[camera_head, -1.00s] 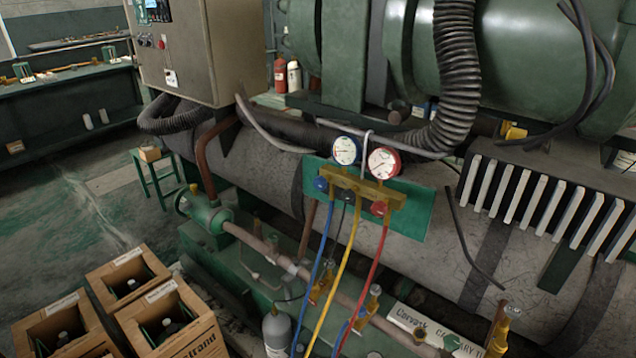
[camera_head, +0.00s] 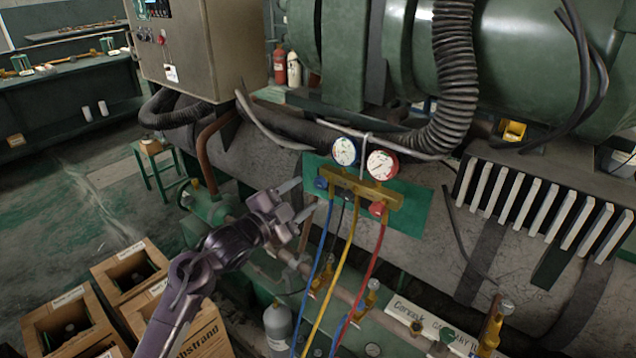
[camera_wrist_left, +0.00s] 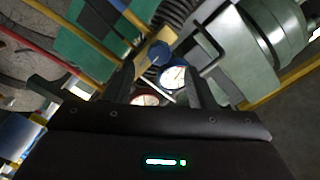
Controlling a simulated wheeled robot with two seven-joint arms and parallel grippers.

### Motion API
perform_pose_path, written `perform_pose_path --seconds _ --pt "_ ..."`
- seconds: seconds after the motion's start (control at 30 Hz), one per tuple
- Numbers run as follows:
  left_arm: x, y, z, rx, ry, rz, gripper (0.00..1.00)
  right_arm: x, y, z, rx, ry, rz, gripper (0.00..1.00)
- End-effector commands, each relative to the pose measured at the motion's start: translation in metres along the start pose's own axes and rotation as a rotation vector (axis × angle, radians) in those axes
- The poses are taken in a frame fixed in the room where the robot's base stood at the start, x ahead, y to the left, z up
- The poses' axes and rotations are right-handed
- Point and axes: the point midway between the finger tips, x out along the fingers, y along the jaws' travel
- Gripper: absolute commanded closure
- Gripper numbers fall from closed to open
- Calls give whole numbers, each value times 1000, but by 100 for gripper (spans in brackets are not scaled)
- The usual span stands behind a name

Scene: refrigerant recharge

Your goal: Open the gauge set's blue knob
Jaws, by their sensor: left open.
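The gauge set's brass manifold (camera_head: 362,188) hangs on a green board (camera_head: 414,208), with a blue-rimmed gauge (camera_head: 345,151) and a red-rimmed gauge (camera_head: 382,165) above it. The blue knob (camera_head: 320,183) sits at the manifold's left end; it also shows in the left wrist view (camera_wrist_left: 160,53), ahead of the fingers. The red knob (camera_head: 377,209) is at the right end. My left gripper (camera_head: 304,197) is open and empty, just left of the blue knob, fingers pointing toward it. Contact cannot be told. My right gripper is not in view.
Blue (camera_head: 321,250), yellow (camera_head: 343,262) and red (camera_head: 371,268) hoses hang below the manifold. A grey cylinder (camera_head: 278,325) and wooden crates (camera_head: 180,318) stand low at the left. Pipes and a large tank lie behind the gauge board.

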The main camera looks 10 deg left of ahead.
Motion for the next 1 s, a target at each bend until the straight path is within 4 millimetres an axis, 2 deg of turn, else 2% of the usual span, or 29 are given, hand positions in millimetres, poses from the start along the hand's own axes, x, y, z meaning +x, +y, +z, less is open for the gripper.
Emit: perform_pose_path --seconds 0.2,0.4,0.77,1.0 --pt "37 -2 -2 -5 1 -1 50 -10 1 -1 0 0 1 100" --pt "59 -1 0 -6 -1 -1 50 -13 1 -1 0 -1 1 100" --pt "65 1 0 -4 -1 0 50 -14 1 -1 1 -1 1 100" --pt "65 1 1 -4 -2 0 79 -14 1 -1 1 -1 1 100"
